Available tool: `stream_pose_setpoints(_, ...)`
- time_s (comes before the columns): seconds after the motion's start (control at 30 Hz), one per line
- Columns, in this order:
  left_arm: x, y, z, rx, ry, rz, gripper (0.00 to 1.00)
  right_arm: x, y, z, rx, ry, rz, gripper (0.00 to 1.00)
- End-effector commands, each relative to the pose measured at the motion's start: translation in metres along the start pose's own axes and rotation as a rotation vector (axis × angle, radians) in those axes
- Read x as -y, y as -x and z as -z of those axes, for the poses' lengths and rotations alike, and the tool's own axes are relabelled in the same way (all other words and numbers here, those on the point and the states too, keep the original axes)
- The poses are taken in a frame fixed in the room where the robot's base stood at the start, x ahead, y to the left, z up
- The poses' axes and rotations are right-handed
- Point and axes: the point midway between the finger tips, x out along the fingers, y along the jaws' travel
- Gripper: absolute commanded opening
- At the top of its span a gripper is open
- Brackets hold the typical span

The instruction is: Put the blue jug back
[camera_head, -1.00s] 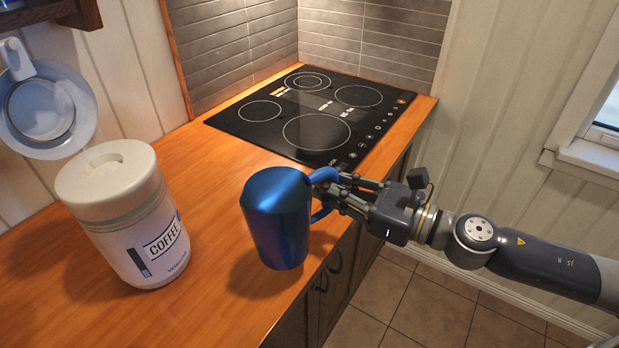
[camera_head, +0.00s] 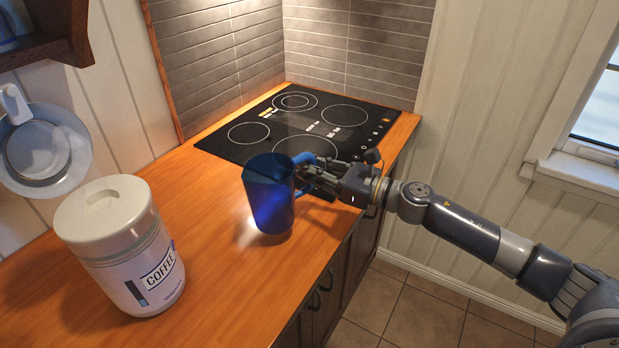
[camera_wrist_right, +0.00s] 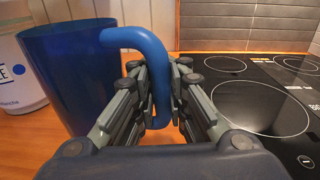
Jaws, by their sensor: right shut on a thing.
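The blue jug (camera_head: 268,196) is upright over the wooden counter, in front of the cooktop; I cannot tell whether its base touches the wood. My right gripper (camera_head: 312,172) is shut on the jug's handle, reaching in from the right. In the right wrist view the jug (camera_wrist_right: 66,75) stands at the left, and its curved handle passes between the fingers of my right gripper (camera_wrist_right: 160,95). My left gripper is not in view.
A white coffee canister (camera_head: 122,250) stands on the counter (camera_head: 215,285) left of the jug. A black cooktop (camera_head: 245,135) lies behind it. A wooden shelf (camera_head: 45,45) and a hanging pale blue pan (camera_head: 45,150) are at the upper left. Clear wood lies between canister and counter edge.

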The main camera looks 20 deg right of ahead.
Motion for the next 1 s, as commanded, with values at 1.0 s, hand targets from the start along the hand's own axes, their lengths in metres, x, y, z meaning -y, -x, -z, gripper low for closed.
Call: stream_pose_setpoints(1.0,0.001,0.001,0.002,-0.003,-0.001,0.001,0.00,-0.001,0.000,0.038,-0.001,-0.001,0.001,0.35)
